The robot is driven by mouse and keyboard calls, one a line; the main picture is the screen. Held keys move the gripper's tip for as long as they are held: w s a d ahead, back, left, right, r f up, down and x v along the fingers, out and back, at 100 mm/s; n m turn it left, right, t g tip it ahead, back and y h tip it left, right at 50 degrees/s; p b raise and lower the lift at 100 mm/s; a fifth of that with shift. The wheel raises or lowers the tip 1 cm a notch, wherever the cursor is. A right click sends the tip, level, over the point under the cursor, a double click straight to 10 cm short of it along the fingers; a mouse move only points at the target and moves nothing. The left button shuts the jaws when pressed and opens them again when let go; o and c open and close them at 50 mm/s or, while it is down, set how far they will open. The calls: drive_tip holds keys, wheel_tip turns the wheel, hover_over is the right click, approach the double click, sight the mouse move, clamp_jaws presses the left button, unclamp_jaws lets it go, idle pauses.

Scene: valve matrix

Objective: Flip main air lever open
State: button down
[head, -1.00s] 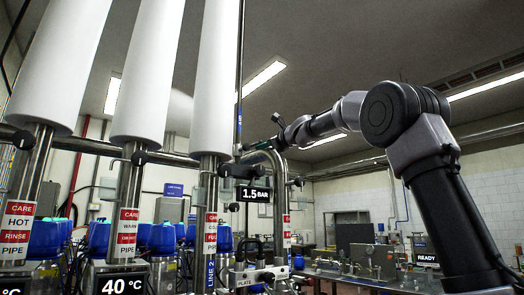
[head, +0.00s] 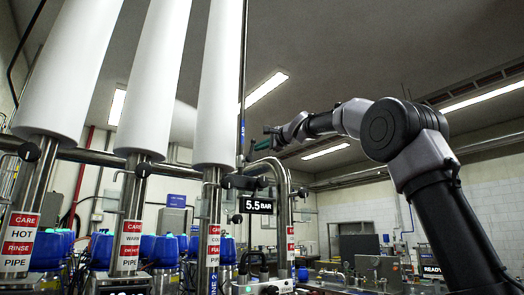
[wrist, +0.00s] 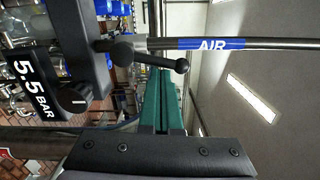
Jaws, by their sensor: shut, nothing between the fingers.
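The black main air lever (wrist: 155,58) shows in the wrist view, with a round knob at its right end. It lies nearly in line with the metal air pipe (wrist: 275,44), which carries a blue AIR label (wrist: 212,44). My gripper (wrist: 159,78) has its green fingers shut and empty, with the tips at the lever's arm. I cannot tell whether they touch it. In the head view my gripper (head: 266,139) is beside the thin upright air pipe (head: 241,75). The lever is too small to make out there.
A black pressure display (head: 256,206) reads 5.5 BAR; it also shows in the wrist view (wrist: 35,88), by a black regulator body with a knob (wrist: 75,97). Thick white-clad pipes (head: 218,80) stand at left. A bent steel pipe (head: 284,185) stands below my gripper.

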drive_tip(key=shift+s+a+r+n, duration=0.2)
drive_tip(key=shift+a+n, duration=0.15)
drive_tip(key=shift+n, duration=0.55)
drive_tip(key=shift+s, duration=0.1)
